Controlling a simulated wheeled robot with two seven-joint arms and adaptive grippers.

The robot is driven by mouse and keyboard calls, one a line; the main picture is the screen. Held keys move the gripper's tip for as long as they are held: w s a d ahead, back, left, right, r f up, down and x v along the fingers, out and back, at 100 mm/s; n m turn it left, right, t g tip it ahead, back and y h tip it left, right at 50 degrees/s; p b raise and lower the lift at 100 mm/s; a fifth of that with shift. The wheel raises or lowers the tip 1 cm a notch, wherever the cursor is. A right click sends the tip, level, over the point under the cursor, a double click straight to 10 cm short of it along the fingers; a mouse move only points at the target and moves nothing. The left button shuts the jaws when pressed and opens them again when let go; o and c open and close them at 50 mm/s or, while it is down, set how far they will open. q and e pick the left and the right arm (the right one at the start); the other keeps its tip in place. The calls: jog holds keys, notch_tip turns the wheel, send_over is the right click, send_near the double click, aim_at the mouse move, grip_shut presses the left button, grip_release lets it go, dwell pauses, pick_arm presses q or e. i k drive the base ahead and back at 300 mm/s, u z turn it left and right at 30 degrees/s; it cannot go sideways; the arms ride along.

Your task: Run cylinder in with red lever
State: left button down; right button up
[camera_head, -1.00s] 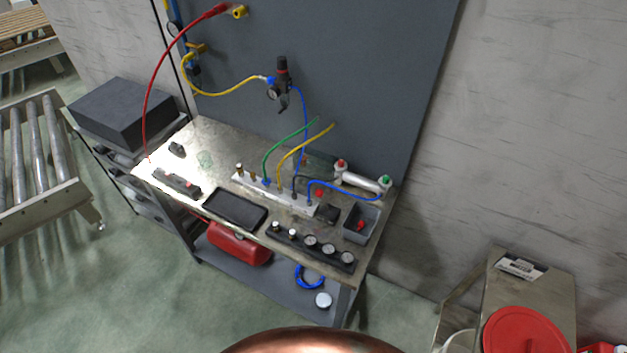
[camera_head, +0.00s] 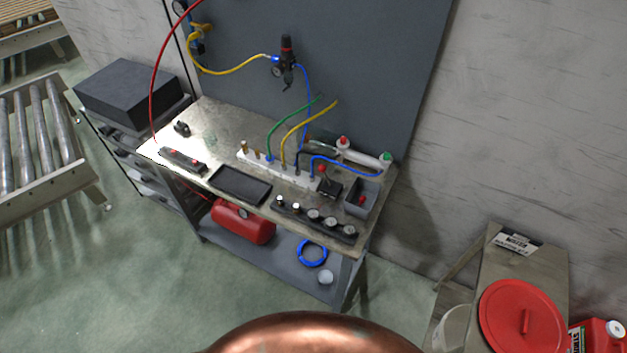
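A pneumatic workbench (camera_head: 225,140) stands against a dark panel. The white cylinder (camera_head: 363,154) lies at its back right, with a red fitting (camera_head: 343,142) at one end and a green fitting (camera_head: 386,158) at the other. A white valve manifold (camera_head: 275,172) with green, yellow and blue hoses runs along the middle. A small red part (camera_head: 321,169), possibly the lever, shows near its right end beside a black block (camera_head: 330,188). Whether the cylinder rod is out or in is too small to tell. Neither gripper is in view.
A black tray (camera_head: 240,184), a gauge strip (camera_head: 318,218) and a grey bin (camera_head: 361,196) occupy the bench front. A red tank (camera_head: 243,222) sits on the lower shelf. A steel stand with a red lid (camera_head: 521,317) is at right. Green floor (camera_head: 130,270) is clear at front left.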

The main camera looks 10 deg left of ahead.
aim_at(321, 167)
jog(key=k, duration=0.3)
jog(key=z, duration=1.05)
jog(key=i, duration=0.6)
jog(key=u, duration=1.1)
